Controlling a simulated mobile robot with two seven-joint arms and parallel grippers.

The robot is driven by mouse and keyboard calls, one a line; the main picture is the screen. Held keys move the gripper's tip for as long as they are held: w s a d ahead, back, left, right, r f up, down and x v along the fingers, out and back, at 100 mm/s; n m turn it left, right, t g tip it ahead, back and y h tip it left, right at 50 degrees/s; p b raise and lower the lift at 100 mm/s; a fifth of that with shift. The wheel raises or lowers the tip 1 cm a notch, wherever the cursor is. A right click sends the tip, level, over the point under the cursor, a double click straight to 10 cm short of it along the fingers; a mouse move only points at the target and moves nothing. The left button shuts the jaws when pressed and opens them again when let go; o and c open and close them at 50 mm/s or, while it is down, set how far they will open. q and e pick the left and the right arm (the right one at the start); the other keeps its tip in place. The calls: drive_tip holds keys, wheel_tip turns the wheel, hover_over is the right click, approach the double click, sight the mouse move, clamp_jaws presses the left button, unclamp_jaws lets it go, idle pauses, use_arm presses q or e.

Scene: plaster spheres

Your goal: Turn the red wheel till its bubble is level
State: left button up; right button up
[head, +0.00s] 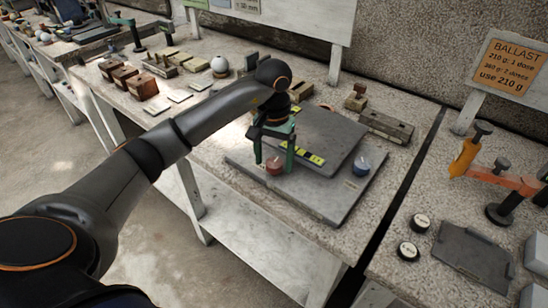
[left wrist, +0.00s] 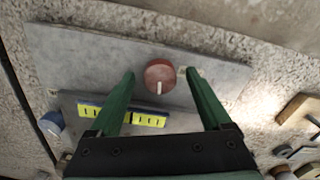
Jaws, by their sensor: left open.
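The red wheel (head: 275,166) sits on a grey base plate (head: 325,207), at the near edge of a raised grey plate (head: 322,133). My left gripper (head: 274,163) points down over it, green fingers open. In the left wrist view the red wheel (left wrist: 160,76) lies between the fingertips (left wrist: 161,72), with a visible gap on each side. Its white mark points toward the bottom of that picture. A yellow vial (head: 309,155) lies on the raised plate; two yellow vials (left wrist: 148,121) show in the left wrist view. Their bubbles are too small to read. My right gripper is out of view.
A blue wheel (head: 361,166) sits at the base plate's right. Wooden blocks (head: 387,127) stand behind. An orange-armed device (head: 505,181), two round weights (head: 408,251) and a ballast sign (head: 509,67) are on the right table, across a dark gap.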

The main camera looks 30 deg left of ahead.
use_arm(q)
clamp_jaws()
idle(0.7)
